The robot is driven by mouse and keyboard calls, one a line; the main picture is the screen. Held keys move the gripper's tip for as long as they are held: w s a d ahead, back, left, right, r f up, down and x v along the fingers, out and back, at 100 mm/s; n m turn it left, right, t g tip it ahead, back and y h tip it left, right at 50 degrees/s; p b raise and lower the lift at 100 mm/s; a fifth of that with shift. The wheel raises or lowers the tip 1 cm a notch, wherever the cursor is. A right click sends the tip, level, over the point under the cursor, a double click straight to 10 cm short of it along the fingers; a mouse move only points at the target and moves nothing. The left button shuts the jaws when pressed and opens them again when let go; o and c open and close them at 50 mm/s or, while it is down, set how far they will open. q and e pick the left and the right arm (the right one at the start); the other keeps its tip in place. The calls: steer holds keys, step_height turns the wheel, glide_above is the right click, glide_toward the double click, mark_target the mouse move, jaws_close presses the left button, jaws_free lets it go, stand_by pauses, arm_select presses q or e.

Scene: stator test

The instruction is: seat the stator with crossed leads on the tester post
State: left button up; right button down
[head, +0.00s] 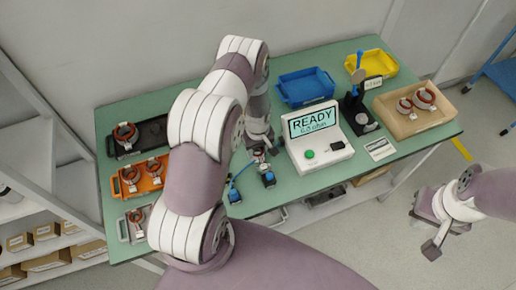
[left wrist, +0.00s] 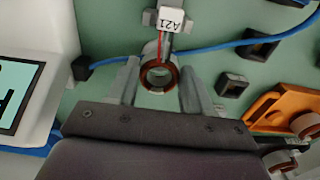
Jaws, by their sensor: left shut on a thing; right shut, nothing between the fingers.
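My left gripper (head: 259,150) is low over the table, left of the white tester (head: 318,138), whose screen reads READY. In the left wrist view its two fingers (left wrist: 160,82) are shut on a stator (left wrist: 147,83), a copper-wound ring with a grey outside. I cannot tell whether the leads cross. A grey part shows behind the ring; whether it is the post, and whether the ring sits on it, is unclear. My right gripper (head: 432,248) is shut and empty, off the table's right front.
Stators lie in a black tray (head: 154,130), an orange tray (head: 121,197), a grey tray (head: 123,232) and a wooden tray (head: 430,122). Blue (head: 306,88) and yellow (head: 384,66) bins stand behind. A black stand (head: 352,108) is right of the tester. Blue cables lie near my left gripper.

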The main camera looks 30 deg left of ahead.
arm_select(q)
steer(key=shift+f, duration=0.15)
steer(key=shift+f+b, duration=0.2)
steer(key=shift+b, duration=0.2)
steer(key=o, duration=1.2)
steer(key=shift+w+r, duration=0.1)
steer(key=shift+r, duration=0.3)
step_height(320, 180, up, 12)
steer(key=b, duration=0.3)
